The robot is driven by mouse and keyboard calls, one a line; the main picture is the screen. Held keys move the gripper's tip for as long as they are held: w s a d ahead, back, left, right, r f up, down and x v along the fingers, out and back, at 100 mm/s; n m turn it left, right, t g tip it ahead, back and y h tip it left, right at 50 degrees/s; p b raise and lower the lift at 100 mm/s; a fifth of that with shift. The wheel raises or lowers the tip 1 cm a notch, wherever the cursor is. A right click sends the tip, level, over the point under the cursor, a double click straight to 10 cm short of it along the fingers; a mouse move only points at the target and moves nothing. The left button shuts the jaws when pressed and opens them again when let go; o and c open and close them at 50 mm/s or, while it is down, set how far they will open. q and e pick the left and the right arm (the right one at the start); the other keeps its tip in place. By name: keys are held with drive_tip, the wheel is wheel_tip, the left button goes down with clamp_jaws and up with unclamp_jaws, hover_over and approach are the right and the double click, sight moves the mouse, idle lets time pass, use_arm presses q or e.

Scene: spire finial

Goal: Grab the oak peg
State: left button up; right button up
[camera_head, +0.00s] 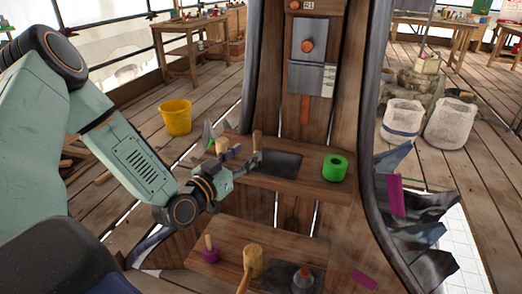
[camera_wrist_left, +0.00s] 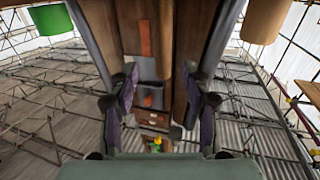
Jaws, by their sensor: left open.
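Two upright wooden pieces stand by my left gripper on the upper shelf (camera_head: 300,187) in the head view: a short pale cylinder (camera_head: 222,145) and a slimmer brown one (camera_head: 257,140). I cannot tell for sure which is the oak peg. My left gripper (camera_head: 245,158) is open, with its fingers close to both pieces; contact cannot be told. In the left wrist view, the open fingers (camera_wrist_left: 165,104) have no object clearly between them, and a tan cylinder (camera_wrist_left: 265,20) shows at the upper right, outside them. My right gripper is not in view.
A green roll (camera_head: 335,168) stands on the upper shelf, right of a dark plate (camera_head: 281,162). A mallet (camera_head: 253,262), a purple-based piece (camera_head: 210,252) and a grey cone (camera_head: 303,279) are on the lower shelf. A yellow bucket (camera_head: 176,117) stands on the floor.

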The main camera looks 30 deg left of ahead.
sight(255, 146)
use_arm(q)
drive_tip(key=w+b, duration=0.1)
drive_tip(key=w, duration=0.1)
drive_tip(key=w+b, duration=0.1)
drive_tip(key=w, duration=0.3)
drive_tip(key=shift+a+f+b, duration=0.1)
drive_tip(key=shift+f+b, duration=0.2)
drive_tip(key=shift+b, duration=0.1)
drive_tip(key=shift+w, duration=0.4)
drive_tip(key=shift+s+r, duration=0.1)
drive_tip(key=shift+c, duration=0.5)
clamp_jaws()
